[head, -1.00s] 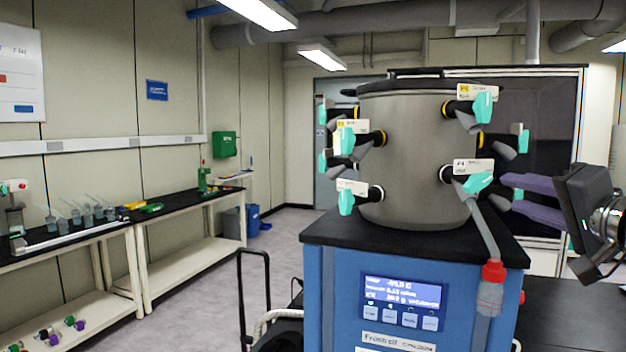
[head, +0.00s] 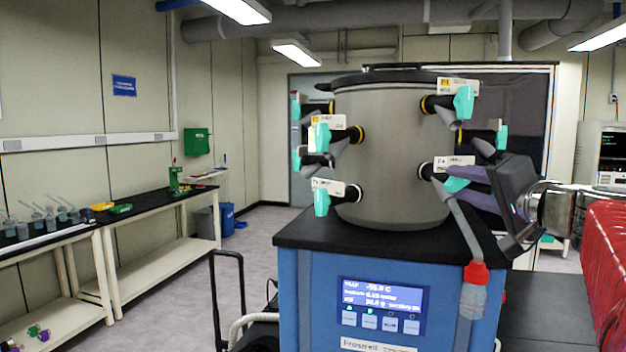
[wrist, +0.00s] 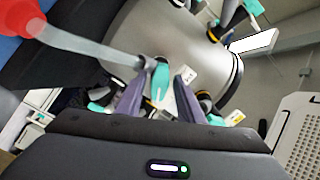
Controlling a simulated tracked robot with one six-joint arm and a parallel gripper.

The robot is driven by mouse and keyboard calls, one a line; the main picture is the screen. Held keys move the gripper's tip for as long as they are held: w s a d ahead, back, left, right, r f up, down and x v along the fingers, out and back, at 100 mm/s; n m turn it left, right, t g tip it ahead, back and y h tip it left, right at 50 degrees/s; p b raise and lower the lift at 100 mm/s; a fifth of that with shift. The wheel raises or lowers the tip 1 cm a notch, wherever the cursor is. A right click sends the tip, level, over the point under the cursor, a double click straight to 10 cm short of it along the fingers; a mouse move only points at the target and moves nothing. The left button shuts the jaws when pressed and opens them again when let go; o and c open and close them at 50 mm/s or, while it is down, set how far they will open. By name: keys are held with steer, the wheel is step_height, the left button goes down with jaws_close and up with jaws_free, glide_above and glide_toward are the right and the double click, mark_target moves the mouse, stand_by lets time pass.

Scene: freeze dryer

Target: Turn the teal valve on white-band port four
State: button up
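The freeze dryer's steel drum (head: 385,160) carries several ports with teal valves. The white-labelled port that reads as P4 (head: 455,163) is at its lower right. Its teal valve (head: 456,184) is partly hidden by my gripper's finger in the head view. My gripper (head: 468,184) has purple fingers and reaches in from the right. In the wrist view the teal valve (wrist: 161,78) shows between the fingertips of my gripper (wrist: 160,84), with a gap on both sides. The fingers are apart, and I cannot tell whether either touches the valve.
A grey tube runs down from this port to a red-capped vessel (head: 473,290) close to my gripper. Another teal valve (head: 463,102) is above, and one (head: 502,137) is at the right. The blue cabinet (head: 300,300) is below. Benches stand left across open floor.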

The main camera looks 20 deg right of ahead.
steer(key=shift+s, duration=0.1)
jaws_close()
steer(key=shift+f+n, duration=0.1)
steer(key=shift+n, duration=0.2)
steer(key=n, duration=0.5)
steer(key=shift+d+f, duration=0.1)
steer(key=shift+d, duration=0.05)
steer(key=n, duration=0.5)
steer(key=shift+d+n, duration=0.15)
steer(key=shift+n, duration=0.15)
steer(key=n, duration=0.6)
steer(key=shift+d, duration=0.1)
steer(key=n, duration=0.6)
steer(key=shift+d+n, duration=0.1)
steer(key=shift+n, duration=0.3)
steer(key=shift+o, duration=0.2)
jaws_free()
steer(key=shift+r, duration=0.2)
